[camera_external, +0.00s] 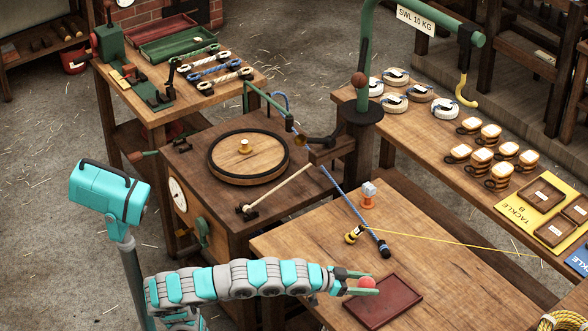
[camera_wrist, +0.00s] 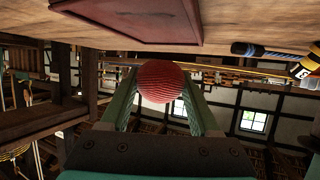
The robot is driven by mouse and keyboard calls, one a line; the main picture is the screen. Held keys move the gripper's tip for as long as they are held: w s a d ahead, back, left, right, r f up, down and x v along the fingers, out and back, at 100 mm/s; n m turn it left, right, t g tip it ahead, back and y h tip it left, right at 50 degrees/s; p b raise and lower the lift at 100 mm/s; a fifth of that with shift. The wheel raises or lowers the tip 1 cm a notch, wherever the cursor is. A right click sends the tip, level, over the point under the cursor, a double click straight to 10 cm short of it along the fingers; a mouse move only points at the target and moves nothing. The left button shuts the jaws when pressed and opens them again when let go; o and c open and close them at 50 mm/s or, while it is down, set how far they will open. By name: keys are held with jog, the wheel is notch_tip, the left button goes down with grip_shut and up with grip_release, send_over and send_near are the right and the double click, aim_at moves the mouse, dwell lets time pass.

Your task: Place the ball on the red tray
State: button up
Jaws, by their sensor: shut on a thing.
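The ball (camera_external: 367,283) is red. It sits between the fingertips of my gripper (camera_external: 362,283), which is shut on it. In the wrist view the ball (camera_wrist: 159,82) shows a ribbed surface and sits between the two green fingers. The red tray (camera_external: 393,301) is a shallow dark red tray lying on the wooden table near its front left. The ball appears at the tray's upper left corner in the external view, and I cannot tell its exact height. The tray (camera_wrist: 135,14) also shows at the top of the wrist view, apart from the ball.
On the same table (camera_external: 300,245) lie a blue rope end with a dark tip (camera_external: 382,248), a yellow tape reel (camera_external: 354,235) with its line stretched right, and an orange-based object (camera_external: 368,197). A coil of yellow rope (camera_external: 560,321) is at the lower right. The table right of the tray is clear.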

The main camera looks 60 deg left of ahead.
send_over(383, 300)
jog(key=shift+d+f, duration=0.1)
jog(key=shift+f, duration=1.95)
jog(key=shift+f, duration=0.15)
jog(key=shift+f+b, duration=0.15)
jog(key=shift+b, duration=0.2)
jog(key=o, duration=1.4)
jog(key=shift+c, duration=0.2)
jog(key=shift+r+p, duration=0.3)
jog(key=shift+s+r, duration=0.1)
jog(key=shift+s, duration=0.1)
jog(key=v, duration=1.1)
jog(key=shift+s+a+r, duration=0.1)
jog(key=shift+s+a, duration=0.1)
